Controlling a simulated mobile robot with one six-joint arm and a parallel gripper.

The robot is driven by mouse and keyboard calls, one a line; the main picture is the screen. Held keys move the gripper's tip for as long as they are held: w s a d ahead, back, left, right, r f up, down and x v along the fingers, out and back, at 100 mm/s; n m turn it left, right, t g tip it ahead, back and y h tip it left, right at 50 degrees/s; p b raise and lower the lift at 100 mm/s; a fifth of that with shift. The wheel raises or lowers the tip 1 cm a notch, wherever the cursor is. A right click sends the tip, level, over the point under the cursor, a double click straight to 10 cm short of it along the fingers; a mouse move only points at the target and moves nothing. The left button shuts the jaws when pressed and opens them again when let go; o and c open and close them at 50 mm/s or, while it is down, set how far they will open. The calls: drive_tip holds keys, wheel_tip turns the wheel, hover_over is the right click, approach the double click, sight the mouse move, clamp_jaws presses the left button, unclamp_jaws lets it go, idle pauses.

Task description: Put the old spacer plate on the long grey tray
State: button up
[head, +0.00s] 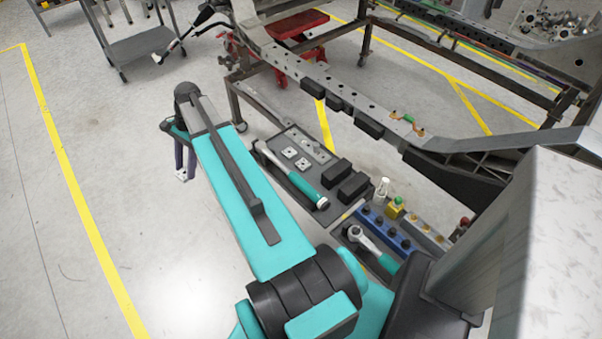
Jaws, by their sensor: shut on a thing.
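My gripper (184,160) hangs at the far end of my arm, left of the bench, above open floor. Its fingers look small and dark. A small pale metal piece, seemingly the old spacer plate (181,175), shows at the fingertips; its shape is mostly hidden. The long grey tray (317,178) lies right of my arm, below the chassis rail. Two square pale plates with holes (296,158) lie on it, beside a teal-handled wrench (308,190) and two black blocks (345,179). My gripper is apart from the tray, with my forearm between them in the picture.
The chassis rail (345,95) crosses above and behind the tray. A grey cart (140,45) stands at the upper left. Floor at left is clear.

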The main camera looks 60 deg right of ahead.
drive_tip(key=s+d+f+m+t+h+b, duration=0.1)
drive_tip(key=s+d+f+m, duration=0.3)
drive_tip(key=s+d, duration=0.4)
drive_tip(key=s+d+f+m+t+h+b, duration=0.1)
drive_tip(key=s+d+f+m+b, duration=0.2)
drive_tip(key=d, duration=1.2)
drive_tip(key=s+d+f+m+t+h+b, duration=0.2)
drive_tip(key=s+d+f+m+b, duration=0.2)
drive_tip(key=s+d+m, duration=0.5)
drive_tip(key=shift+s+d+f, duration=0.1)
drive_tip(key=shift+s+d, duration=0.45)
drive_tip(key=shift+s, duration=0.4)
drive_tip(key=shift+s+d+f, duration=0.15)
drive_tip(key=shift+s+d, duration=0.45)
drive_tip(key=shift+s, duration=0.4)
drive_tip(key=shift+s+d+f, duration=0.1)
drive_tip(key=shift+s+d, duration=0.45)
drive_tip(key=shift+s, duration=0.4)
drive_tip(key=shift+w, duration=0.15)
drive_tip(key=p, duration=0.1)
hover_over(276, 143)
drive_tip(key=s, duration=0.2)
drive_tip(key=shift+f, duration=0.7)
drive_tip(key=shift+f+p, duration=0.4)
drive_tip(key=shift+f, duration=1.35)
